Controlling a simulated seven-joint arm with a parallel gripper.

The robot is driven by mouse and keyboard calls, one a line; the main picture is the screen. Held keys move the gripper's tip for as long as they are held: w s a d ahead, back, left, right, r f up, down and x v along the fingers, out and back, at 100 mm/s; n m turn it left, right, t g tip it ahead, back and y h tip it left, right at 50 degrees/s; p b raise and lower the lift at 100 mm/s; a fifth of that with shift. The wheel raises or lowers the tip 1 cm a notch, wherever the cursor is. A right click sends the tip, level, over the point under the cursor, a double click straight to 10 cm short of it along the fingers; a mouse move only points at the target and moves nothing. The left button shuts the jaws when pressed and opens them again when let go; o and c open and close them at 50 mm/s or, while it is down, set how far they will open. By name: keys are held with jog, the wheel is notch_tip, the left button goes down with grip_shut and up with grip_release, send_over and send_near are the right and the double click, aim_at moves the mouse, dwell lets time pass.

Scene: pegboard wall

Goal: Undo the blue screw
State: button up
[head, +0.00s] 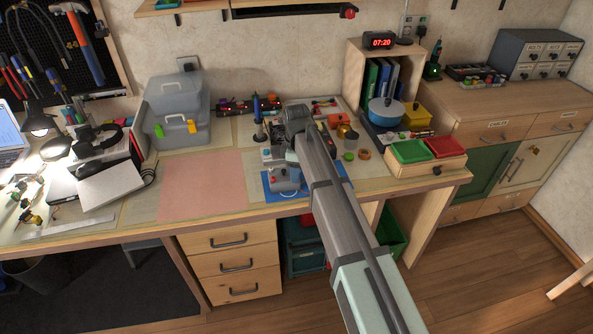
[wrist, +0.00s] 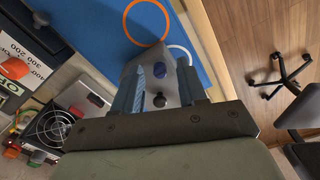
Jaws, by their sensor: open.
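The blue screw (wrist: 159,71) shows in the wrist view as a small dark blue head on a light grey block (wrist: 176,62). A small black knob (wrist: 159,101) sits on the same block, nearer to my gripper's base. My gripper (wrist: 164,80) is open, with one finger on each side of the block in the picture. I cannot tell whether the fingers touch it. In the head view my arm reaches over the workbench to the grey device (head: 279,172) on the blue mat (head: 285,187). The screw cannot be made out there.
In the wrist view, a fan (wrist: 48,127) and a panel with numbers (wrist: 24,58) lie to the left. A pink mat (head: 202,186) is bare left of the device. Green (head: 409,151) and red (head: 445,147) trays stand to the right. The floor lies beyond the bench edge.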

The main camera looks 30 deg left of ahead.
notch_tip(320, 180, up, 14)
dwell(0.6)
jog(key=shift+f, duration=0.1)
dwell(0.4)
